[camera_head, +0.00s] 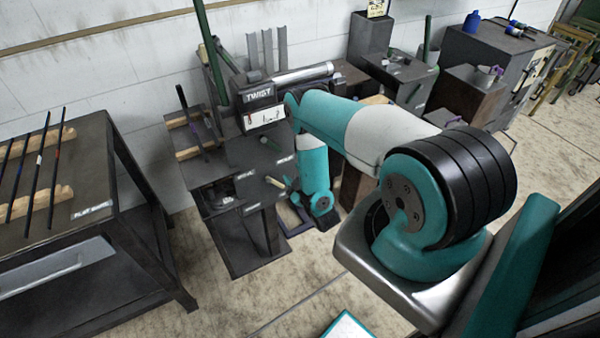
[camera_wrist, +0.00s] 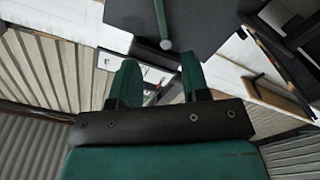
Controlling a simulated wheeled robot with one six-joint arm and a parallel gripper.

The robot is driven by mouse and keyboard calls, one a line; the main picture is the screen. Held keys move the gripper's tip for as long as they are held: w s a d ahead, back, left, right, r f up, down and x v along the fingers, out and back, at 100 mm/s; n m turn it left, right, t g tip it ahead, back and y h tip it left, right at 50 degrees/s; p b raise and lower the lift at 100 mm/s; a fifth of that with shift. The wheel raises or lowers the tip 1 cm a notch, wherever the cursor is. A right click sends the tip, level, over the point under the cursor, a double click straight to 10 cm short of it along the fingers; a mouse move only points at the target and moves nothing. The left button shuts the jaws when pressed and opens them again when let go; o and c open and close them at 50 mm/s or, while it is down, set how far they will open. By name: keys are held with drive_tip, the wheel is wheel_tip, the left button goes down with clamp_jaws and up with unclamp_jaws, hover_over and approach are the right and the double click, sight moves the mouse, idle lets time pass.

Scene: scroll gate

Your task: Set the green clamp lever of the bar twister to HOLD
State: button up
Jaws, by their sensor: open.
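The bar twister (camera_head: 262,150) is a dark machine with a TWIST sign in the middle of the head view. In the wrist view a green lever (camera_wrist: 162,18) with a grey ball end hangs from the top edge against a dark plate. Its ball lies just beyond the gap between my fingertips, apart from them. My gripper (camera_wrist: 158,70) is open and empty, with two green fingers. In the head view my arm reaches down at the machine's right side. The lever's HOLD mark is not readable, so I cannot tell its setting.
A dark table (camera_head: 90,185) with several thin bars on wooden rests stands at the left. Dark machines and a cabinet (camera_head: 495,60) stand at the back right. The floor in front is largely clear.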

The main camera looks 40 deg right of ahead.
drive_tip(key=p+v, duration=0.3)
drive_tip(key=p, duration=0.1)
drive_tip(key=shift+s+a, duration=0.1)
drive_tip(key=shift+s, duration=0.2)
idle(0.5)
